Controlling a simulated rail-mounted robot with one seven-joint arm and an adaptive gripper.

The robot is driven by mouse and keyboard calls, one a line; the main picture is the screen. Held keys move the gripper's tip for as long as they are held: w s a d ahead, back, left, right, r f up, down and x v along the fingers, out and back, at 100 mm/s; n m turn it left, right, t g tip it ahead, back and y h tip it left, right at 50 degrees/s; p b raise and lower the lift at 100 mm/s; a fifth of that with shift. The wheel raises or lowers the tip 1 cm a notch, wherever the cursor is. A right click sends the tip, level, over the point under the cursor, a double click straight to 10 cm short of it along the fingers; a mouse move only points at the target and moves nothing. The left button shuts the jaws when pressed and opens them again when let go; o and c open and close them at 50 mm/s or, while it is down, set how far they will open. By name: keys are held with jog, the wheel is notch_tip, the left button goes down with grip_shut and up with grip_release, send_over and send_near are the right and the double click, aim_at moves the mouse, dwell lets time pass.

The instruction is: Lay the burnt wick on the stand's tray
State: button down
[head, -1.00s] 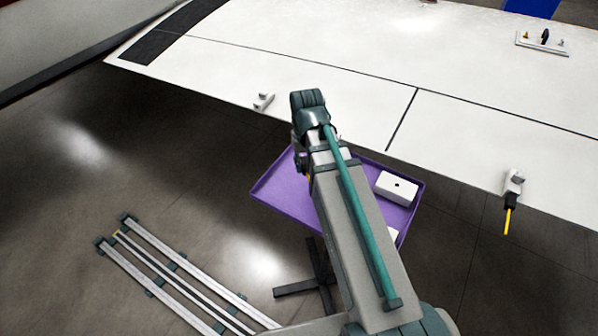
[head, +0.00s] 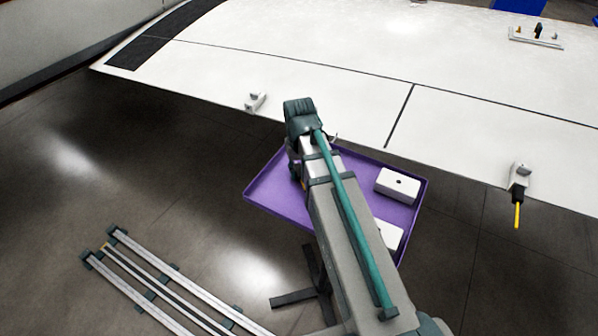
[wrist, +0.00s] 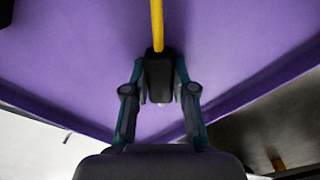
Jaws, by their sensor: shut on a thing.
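In the wrist view my gripper (wrist: 160,90) is shut on the black base of a wick (wrist: 157,25), whose yellow rod points away to the top edge. The stand's purple tray (wrist: 80,70) fills most of the view behind the wick. I cannot tell whether the wick touches it. In the head view the tray (head: 270,198) lies below the wing edge, partly covered by my arm. My fingers are hidden there behind my wrist. A second wick (head: 517,205), black with a yellow rod, hangs from a bracket on the wing's edge at right.
Two white boxes (head: 397,185) (head: 389,235) stand on the tray's right side. The white wing (head: 330,75) spans the back, with an empty bracket (head: 256,101) on its edge. Rails (head: 165,285) lie on the floor at left. The tray's left part looks clear.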

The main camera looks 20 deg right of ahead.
jog(key=shift+s+f, duration=0.15)
jog(key=shift+f, duration=0.15)
jog(key=shift+s+f, duration=0.2)
jog(key=shift+f, duration=0.1)
jog(key=c, duration=1.3)
grip_release()
jog(key=shift+o, duration=1.3)
jog(key=shift+f+b, duration=0.15)
jog(key=shift+b, duration=0.15)
jog(key=shift+o, duration=0.5)
jog(key=shift+w+f, duration=0.1)
jog(key=shift+w, duration=0.05)
jog(key=shift+r, duration=0.2)
jog(key=shift+w+r, duration=0.15)
jog(key=shift+r, duration=0.05)
jog(key=shift+r, duration=0.25)
notch_tip(320, 180, up, 12)
jog(key=b, duration=0.1)
jog(key=shift+r, duration=0.25)
